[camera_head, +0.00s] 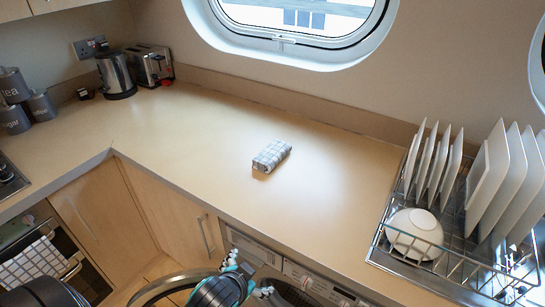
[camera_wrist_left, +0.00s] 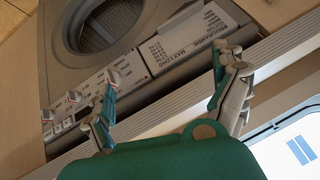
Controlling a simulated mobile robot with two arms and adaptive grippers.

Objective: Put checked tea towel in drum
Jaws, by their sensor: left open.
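A folded grey-and-white checked tea towel (camera_head: 272,156) lies on the worktop, with clear surface around it. The washing machine (camera_head: 315,281) is under the worktop's front edge. Its round opening with the dark drum (camera_wrist_left: 103,24) shows at the top of the left wrist view, which looks upside down. My left gripper (camera_head: 248,276) is low in front of the machine, apart from the towel. In the left wrist view its two fingers (camera_wrist_left: 166,68) are spread with nothing between them. My right gripper is in neither view.
A dish rack (camera_head: 375,256) with plates and a bowl stands on the right. A kettle (camera_head: 116,75), toaster (camera_head: 150,65) and canisters (camera_head: 14,119) are at the back left. Another checked cloth (camera_head: 34,263) hangs at lower left. The middle of the worktop (camera_head: 200,130) is free.

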